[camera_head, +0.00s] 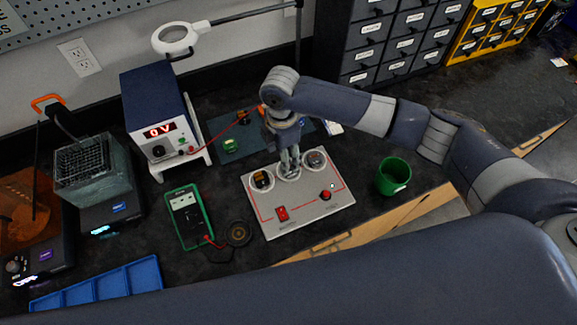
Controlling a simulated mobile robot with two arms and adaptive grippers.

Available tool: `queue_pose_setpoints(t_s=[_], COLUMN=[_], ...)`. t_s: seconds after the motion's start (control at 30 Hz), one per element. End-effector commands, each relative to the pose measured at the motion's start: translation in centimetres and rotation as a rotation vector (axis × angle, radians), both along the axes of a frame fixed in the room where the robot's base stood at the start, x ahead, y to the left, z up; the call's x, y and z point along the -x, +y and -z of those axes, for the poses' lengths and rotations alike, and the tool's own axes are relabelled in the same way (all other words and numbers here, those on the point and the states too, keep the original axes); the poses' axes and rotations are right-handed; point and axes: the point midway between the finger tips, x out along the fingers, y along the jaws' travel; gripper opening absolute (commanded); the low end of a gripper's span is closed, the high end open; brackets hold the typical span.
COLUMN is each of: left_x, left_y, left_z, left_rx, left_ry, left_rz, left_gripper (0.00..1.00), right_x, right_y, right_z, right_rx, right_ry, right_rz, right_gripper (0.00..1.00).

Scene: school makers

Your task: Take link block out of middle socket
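A grey circuit board (300,217) lies on the dark bench with a row of three round white-rimmed sockets. The left socket (262,181) holds a dark block with an orange mark. The right socket (314,160) also has something in it, too small to make out. My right gripper (289,166) points down over the middle socket (288,174), with its fingertips at or just above it. The fingers look close together. The link block is hidden by the fingers, so I cannot tell whether they hold it. My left gripper is out of view.
A red switch (282,213) and a knob (325,196) rise from the board. A green cup (393,176) stands to its right. A multimeter (188,216), power supply (157,112) and blue tray (97,286) are on the left. A lamp (176,39) hangs behind.

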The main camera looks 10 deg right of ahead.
Motion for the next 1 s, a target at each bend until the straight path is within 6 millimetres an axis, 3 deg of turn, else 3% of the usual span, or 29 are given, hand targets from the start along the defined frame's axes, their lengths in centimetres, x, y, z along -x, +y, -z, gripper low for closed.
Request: queue_pose_setpoints(t_s=[0.17, 0.3, 0.5, 0.77, 0.93, 1.0], left_x=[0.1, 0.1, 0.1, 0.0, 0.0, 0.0], left_y=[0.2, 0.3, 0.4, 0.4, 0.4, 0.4], left_z=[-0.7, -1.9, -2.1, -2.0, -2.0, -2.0], left_rx=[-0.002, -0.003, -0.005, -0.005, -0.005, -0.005], left_ry=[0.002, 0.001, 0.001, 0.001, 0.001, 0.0], left_rz=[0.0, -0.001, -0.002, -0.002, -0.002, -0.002], left_gripper=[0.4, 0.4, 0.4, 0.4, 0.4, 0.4], right_x=[0.2, 0.4, 0.4, 0.3, 0.3, 0.3], right_y=[-0.2, -0.8, -0.6, -0.6, -0.7, -0.7], right_z=[1.2, 3.2, 5.5, 5.7, 5.7, 5.7], right_rx=[0.0, 0.002, 0.0, 0.0, 0.0, 0.0], right_ry=[0.002, 0.004, 0.0, -0.001, -0.001, -0.001], right_rz=[0.001, 0.002, 0.0, -0.001, 0.0, 0.0], right_gripper=[0.57, 0.57, 0.57, 0.57, 0.19, 0.15])
